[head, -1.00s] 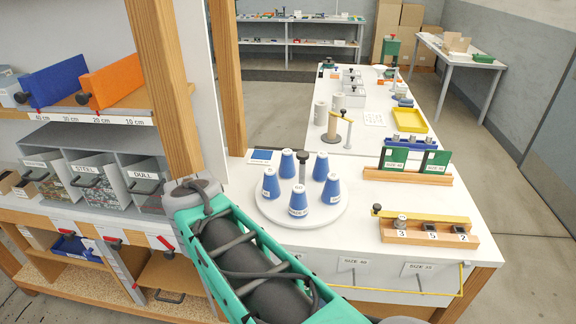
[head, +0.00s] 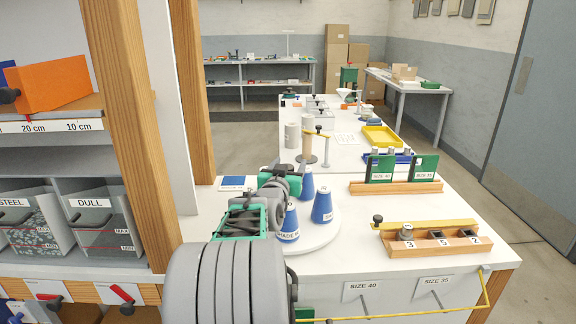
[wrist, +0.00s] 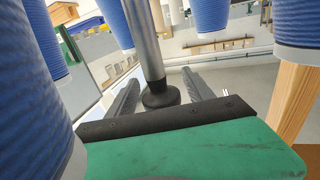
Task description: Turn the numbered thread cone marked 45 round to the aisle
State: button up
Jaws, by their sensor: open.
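In the head view, blue thread cones (head: 321,207) with white tops stand upright on a round white turntable (head: 328,236) on the bench. The nearest visible cone (head: 288,225) has a label low on its side; I cannot read its number. My arm hides the left part of the turntable. In the wrist view, which looks upside down, my gripper (wrist: 160,84) is open, its dark fingers on either side of the turntable's grey post (wrist: 143,38) and its black knob (wrist: 162,96). Whether they touch is unclear. Blue cones crowd in close, one (wrist: 30,85) at the left edge.
A wooden block with numbered sockets (head: 432,242) and a yellow bar sits to the right. Behind it is a rack of green plates (head: 395,185). A wooden post (head: 140,120) and bins (head: 100,218) stand left.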

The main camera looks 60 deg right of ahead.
jog(key=shift+w, duration=0.1)
grip_shut()
dwell(0.6)
dwell(0.3)
